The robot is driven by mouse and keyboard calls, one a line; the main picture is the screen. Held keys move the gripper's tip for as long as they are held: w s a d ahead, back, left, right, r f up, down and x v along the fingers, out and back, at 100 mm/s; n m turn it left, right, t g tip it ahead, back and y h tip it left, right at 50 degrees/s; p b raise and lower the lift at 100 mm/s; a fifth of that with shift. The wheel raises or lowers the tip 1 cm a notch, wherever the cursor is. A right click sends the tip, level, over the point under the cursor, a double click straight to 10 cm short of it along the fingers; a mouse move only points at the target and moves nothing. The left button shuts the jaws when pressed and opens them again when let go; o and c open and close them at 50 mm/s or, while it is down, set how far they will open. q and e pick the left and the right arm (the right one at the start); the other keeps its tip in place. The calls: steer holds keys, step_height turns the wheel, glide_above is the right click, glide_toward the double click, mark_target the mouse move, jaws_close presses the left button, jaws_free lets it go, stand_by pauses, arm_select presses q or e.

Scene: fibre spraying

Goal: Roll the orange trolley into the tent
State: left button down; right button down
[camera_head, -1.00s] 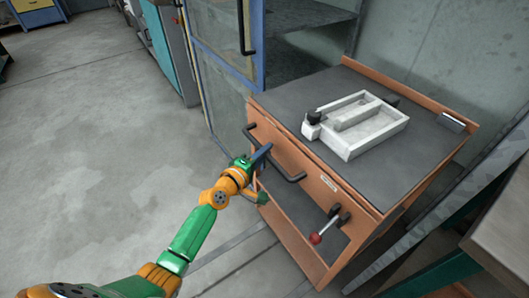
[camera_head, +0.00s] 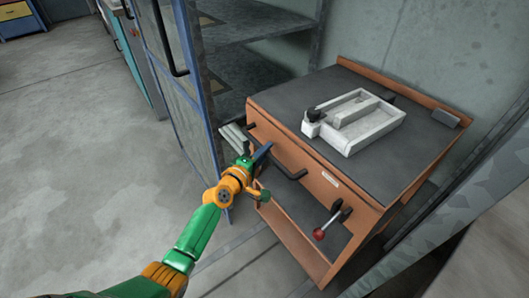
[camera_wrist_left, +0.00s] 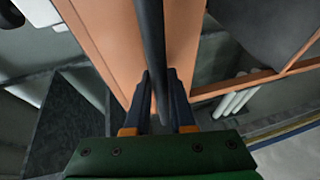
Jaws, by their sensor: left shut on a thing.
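The orange trolley (camera_head: 300,170) stands at the right of the head view, with a dark grey top and a black bar handle (camera_head: 292,173) on its front side. My left gripper (camera_head: 262,154) is shut on that handle. In the left wrist view the black handle bar (camera_wrist_left: 152,40) runs between the two fingers (camera_wrist_left: 159,98), with the orange trolley panel (camera_wrist_left: 184,40) behind it. A white tray-like box (camera_head: 356,122) rests on the trolley top. A lever with a red knob (camera_head: 319,233) sticks out of the front. The tent is not clearly identifiable. My right gripper is not in view.
A blue-framed door (camera_head: 183,80) and grey shelves (camera_head: 255,28) stand left of and behind the trolley. A grey wall (camera_head: 430,50) is close behind it. A metal floor rail (camera_head: 225,250) runs near the trolley. Open concrete floor (camera_head: 80,150) lies to the left.

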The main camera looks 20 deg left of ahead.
arm_select(q)
steer(key=shift+w+d, duration=0.1)
steer(key=shift+w, duration=0.1)
stand_by(0.3)
steer(key=c, duration=0.8)
jaws_free()
steer(key=shift+o, duration=0.2)
steer(key=shift+s+r, duration=0.1)
steer(key=shift+s, duration=0.25)
steer(key=p+v, duration=0.2)
steer(key=v, duration=0.4)
steer(key=shift+s, duration=0.2)
